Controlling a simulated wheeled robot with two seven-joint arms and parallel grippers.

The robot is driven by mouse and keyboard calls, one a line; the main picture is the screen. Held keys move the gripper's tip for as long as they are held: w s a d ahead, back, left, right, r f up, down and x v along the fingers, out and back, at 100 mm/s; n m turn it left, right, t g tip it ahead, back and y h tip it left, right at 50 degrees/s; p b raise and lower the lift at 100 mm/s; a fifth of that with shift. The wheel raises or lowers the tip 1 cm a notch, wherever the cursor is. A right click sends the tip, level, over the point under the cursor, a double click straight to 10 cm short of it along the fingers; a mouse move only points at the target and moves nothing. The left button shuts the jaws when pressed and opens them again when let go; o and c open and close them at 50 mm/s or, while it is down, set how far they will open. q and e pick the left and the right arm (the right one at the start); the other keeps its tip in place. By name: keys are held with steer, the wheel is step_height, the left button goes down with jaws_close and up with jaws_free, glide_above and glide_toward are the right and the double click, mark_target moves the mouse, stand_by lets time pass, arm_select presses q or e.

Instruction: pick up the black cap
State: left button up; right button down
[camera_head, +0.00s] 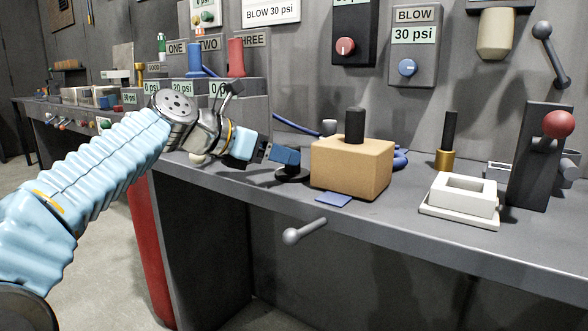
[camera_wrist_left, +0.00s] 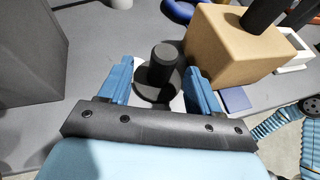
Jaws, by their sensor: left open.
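The black cap (camera_wrist_left: 164,60), a round knob on a wide flat disc, stands upright on the grey bench in the left wrist view. In the head view only its dark disc (camera_head: 292,175) shows clearly, just left of the tan block; the knob is hidden behind my fingers. My left gripper (camera_head: 283,154) is low over the bench at the cap. In the left wrist view its blue fingers (camera_wrist_left: 159,82) are open, one on each side of the knob, with visible gaps. My right gripper is not in view.
A tan block (camera_head: 350,170) with a black cylinder (camera_head: 355,126) on top stands close right of the cap. A blue flat piece (camera_head: 334,201) lies before it. A white square fixture (camera_head: 462,200) and a red-knobbed lever (camera_head: 559,123) stand farther right. A grey handle (camera_head: 304,231) juts below the bench edge.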

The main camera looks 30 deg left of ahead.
arm_select(q)
steer(key=x, duration=0.5)
steer(key=shift+w+d, duration=0.3)
steer(key=c, duration=1.1)
steer(key=shift+o, duration=0.2)
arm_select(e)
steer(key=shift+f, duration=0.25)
arm_select(q)
steer(key=shift+r, duration=0.15)
